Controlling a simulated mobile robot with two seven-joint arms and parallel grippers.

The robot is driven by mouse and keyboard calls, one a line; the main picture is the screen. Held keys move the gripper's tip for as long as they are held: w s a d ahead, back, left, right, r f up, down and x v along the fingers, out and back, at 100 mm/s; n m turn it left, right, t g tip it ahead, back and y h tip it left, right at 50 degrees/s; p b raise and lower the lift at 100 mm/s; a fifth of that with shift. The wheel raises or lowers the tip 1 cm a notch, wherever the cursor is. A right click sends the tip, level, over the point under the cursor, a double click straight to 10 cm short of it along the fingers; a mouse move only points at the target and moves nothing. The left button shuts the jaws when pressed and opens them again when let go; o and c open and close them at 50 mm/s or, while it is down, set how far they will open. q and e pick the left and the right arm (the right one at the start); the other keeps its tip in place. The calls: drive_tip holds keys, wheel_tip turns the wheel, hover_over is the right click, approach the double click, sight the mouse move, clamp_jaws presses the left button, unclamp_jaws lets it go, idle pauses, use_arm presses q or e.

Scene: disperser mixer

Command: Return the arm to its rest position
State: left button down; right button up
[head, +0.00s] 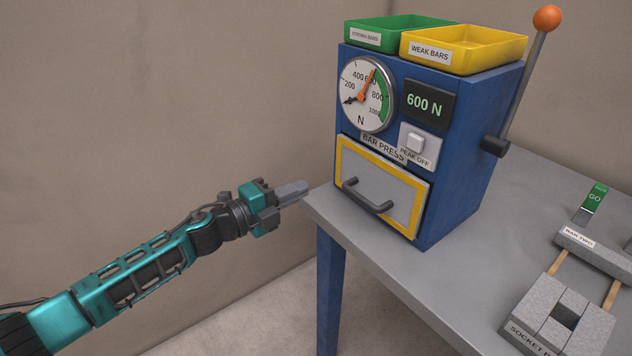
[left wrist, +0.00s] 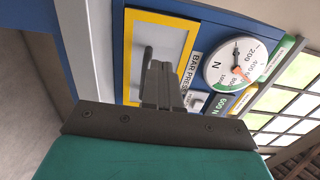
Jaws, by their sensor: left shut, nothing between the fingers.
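My left arm comes in from the left in the head view. Its gripper (head: 292,192) is shut and empty, in the air just off the left corner of the table (head: 330,207). It points toward the blue bar press (head: 462,190) and is apart from it. In the left wrist view the closed fingers (left wrist: 158,85) show in front of the press's yellow-framed drawer front (left wrist: 185,38). My right gripper is in neither view.
The press has a drawer handle (head: 368,197), a dial (head: 367,95), a 600 N display (head: 425,104) and an orange-knobbed lever (head: 547,18). Green (head: 372,36) and yellow (head: 470,61) trays sit on top. A grey socket block (head: 540,322) is at right. Space left of the table is clear.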

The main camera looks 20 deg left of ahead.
use_arm(q)
drive_tip(key=s+f+n+g+y, duration=0.1)
drive_tip(key=s+f+n+y, duration=0.3)
drive_tip(key=s+f+n, duration=0.6)
drive_tip(key=s+f+n+g+y, duration=0.2)
drive_tip(key=s+f+n+y, duration=0.3)
drive_tip(key=s+f+n, duration=0.5)
drive_tip(key=s+n, duration=0.3)
drive_tip(key=s, duration=0.3)
drive_tip(key=shift+s+d+f, duration=0.25)
drive_tip(key=shift+d+f, duration=0.1)
drive_tip(key=shift+d, duration=0.05)
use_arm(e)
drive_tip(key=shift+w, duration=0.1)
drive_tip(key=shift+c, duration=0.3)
